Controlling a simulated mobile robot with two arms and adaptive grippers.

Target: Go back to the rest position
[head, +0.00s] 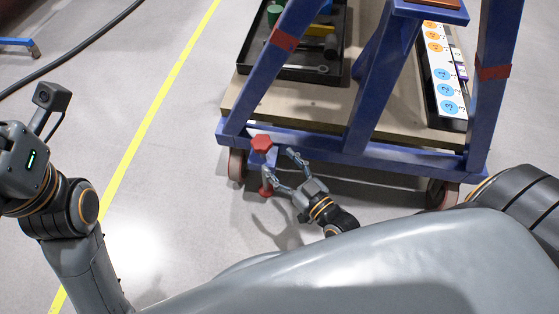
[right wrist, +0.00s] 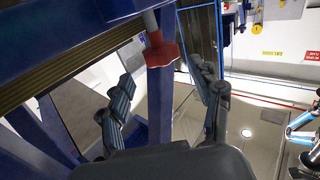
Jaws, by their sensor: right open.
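My right gripper (head: 279,166) is open beside the front left corner of the blue jig frame (head: 330,152). In the head view, a red star-shaped knob (head: 261,142) is just above and left of its fingers, and a second red part (head: 266,190) shows below, by the lower finger. In the right wrist view, the open fingers (right wrist: 164,85) spread to either side of a red knob (right wrist: 161,52) on a metal rod, with visible gaps. The gripper holds nothing. My left arm (head: 70,205) is at the left edge; its gripper is out of view.
The jig stands on wheels (head: 236,165) and has a wooden base board (head: 310,104). A black tray (head: 290,73) with tools and a numbered white panel (head: 440,68) are on it. A yellow floor line (head: 150,117) runs along clear floor at the left.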

